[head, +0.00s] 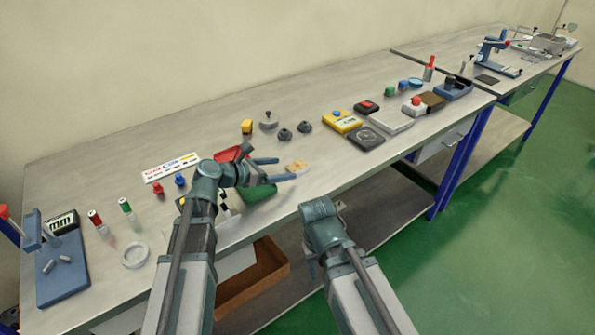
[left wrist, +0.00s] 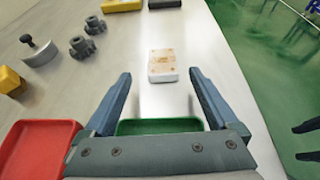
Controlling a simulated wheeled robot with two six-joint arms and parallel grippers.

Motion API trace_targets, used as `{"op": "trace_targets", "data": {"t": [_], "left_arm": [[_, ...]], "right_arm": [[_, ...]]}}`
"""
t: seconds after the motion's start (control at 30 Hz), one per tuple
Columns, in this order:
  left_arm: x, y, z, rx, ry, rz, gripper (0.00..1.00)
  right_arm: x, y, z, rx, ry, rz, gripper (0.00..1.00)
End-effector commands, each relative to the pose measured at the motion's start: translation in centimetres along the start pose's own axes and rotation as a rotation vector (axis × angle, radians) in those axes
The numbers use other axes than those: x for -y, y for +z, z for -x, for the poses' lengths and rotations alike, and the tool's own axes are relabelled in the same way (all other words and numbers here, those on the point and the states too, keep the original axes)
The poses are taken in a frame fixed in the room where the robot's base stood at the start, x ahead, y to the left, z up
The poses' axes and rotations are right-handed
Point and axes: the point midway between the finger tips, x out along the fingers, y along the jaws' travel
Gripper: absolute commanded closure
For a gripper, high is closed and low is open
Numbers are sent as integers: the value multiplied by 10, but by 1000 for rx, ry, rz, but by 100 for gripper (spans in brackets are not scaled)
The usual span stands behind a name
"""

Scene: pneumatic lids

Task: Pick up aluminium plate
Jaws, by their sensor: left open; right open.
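A small pale rectangular plate with a tan, marked top (head: 297,167) lies flat on the bench near its front edge; I take it for the aluminium plate. It also shows in the left wrist view (left wrist: 162,66), just beyond and between the fingertips. My left gripper (head: 283,169) is open and empty, its fingers pointing at the plate. In the left wrist view the gripper (left wrist: 160,84) straddles the line to the plate without visibly touching it. My right gripper (left wrist: 306,141) shows as two dark, parted fingers at the right edge; in the head view its jaws are mostly hidden.
A green tray (head: 258,193) and a red tray (left wrist: 38,148) lie beneath and beside my left gripper. Two dark knobbed parts (left wrist: 82,47), a grey part with a knob (left wrist: 40,52) and a yellow block (head: 247,127) stand behind. The bench is clear around the plate.

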Motion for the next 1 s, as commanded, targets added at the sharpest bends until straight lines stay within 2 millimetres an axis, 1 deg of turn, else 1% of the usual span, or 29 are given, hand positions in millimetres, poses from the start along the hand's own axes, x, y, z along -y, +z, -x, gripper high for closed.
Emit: {"op": "trace_targets", "data": {"t": [0.17, 0.27, 0.37, 0.5, 0.6, 0.8, 0.83, 0.97, 1.0], "left_arm": [[0, 0, -2, 0, -1, 0, 7], [1, 0, -9, -1, -2, -1, 7], [2, 1, -21, -1, -2, -1, 7], [2, 2, -43, 0, -2, -1, 7], [3, 3, -52, 0, -2, -1, 7], [4, 4, -52, 0, -1, 0, 7], [4, 4, -52, 0, -1, 0, 9], [4, 4, -52, 0, 0, 0, 33], [4, 4, -52, 0, 0, 0, 40]], "right_arm": [[0, 0, 0, 0, 0, 0, 50], [0, 0, -3, 0, 0, 0, 50], [1, 0, -7, 0, 0, 0, 50], [1, -1, -15, 0, 0, 0, 50], [2, -1, -18, 0, 0, 0, 50], [2, -1, -16, 0, 0, 0, 50], [2, -1, -16, 0, 0, 0, 50], [2, -1, -16, 0, 0, 0, 50], [2, -1, -16, 0, 0, 0, 50]]}}
